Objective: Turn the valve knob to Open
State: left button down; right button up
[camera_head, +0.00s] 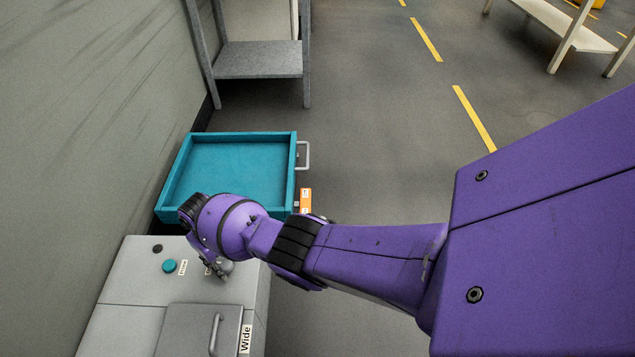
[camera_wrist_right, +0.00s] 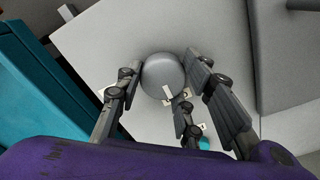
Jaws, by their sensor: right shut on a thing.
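The valve knob (camera_wrist_right: 162,76) is a round grey knob with a pale pointer mark, set on the light grey panel top (camera_head: 130,282). My right gripper (camera_wrist_right: 165,72) reaches down over it, with dark fingers on both sides of the knob, shut on it. Small white labels lie around the knob in the wrist view, partly hidden by the fingers; I cannot read them there. In the head view my right gripper (camera_head: 220,267) is at the panel, mostly hidden behind my purple wrist, and the knob is hard to make out. My left gripper is not in view.
A teal button (camera_head: 169,266) and a small black knob (camera_head: 157,248) sit left of the gripper on the panel. A grey door with a handle (camera_head: 215,333) and a "Wide" label is nearer. A teal tray (camera_head: 294,180) stands beyond the panel. A grey shelf (camera_head: 258,60) is behind.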

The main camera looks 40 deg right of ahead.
aim_at(223, 260)
jog(key=shift+w+d+r+n, duration=0.2)
jog(key=shift+w+d+n, duration=0.1)
jog(key=shift+n, duration=0.2)
jog(key=shift+c, duration=0.2)
jog(key=o, duration=1.1)
jog(key=shift+c, duration=0.2)
jog(key=shift+o, duration=0.4)
jog(key=shift+a, duration=0.1)
jog(key=shift+a, duration=0.1)
jog(key=shift+r, duration=0.1)
notch_tip(223, 260, up, 12)
